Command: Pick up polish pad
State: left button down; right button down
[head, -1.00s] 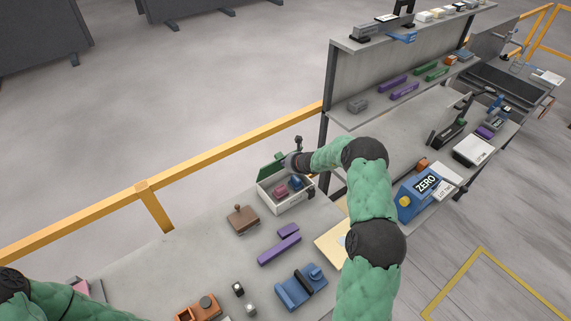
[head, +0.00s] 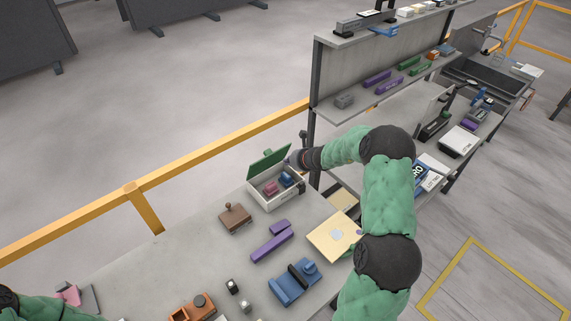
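A white box (head: 268,200) stands on the bench with its green lid (head: 266,161) raised. Inside lie a small pink piece (head: 270,188) and a small blue piece (head: 287,179). I cannot tell from their look whether either is the polish pad. My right gripper (head: 294,160) is at the box's back right corner, beside the raised lid. Its fingers are too small and dark to tell whether they are open or shut. My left arm shows only at the lower left edge; its gripper is out of view.
Near the box are a brown stamp-like block (head: 235,217), purple bars (head: 271,247), a blue fixture (head: 293,286) and a cream board (head: 322,239). An orange block (head: 180,311) is in front. A yellow rail (head: 75,218) runs behind the bench; a shelf unit (head: 335,75) stands right.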

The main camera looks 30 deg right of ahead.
aim_at(271, 189)
jog(key=k+l, duration=0.15)
jog(key=k, duration=0.85)
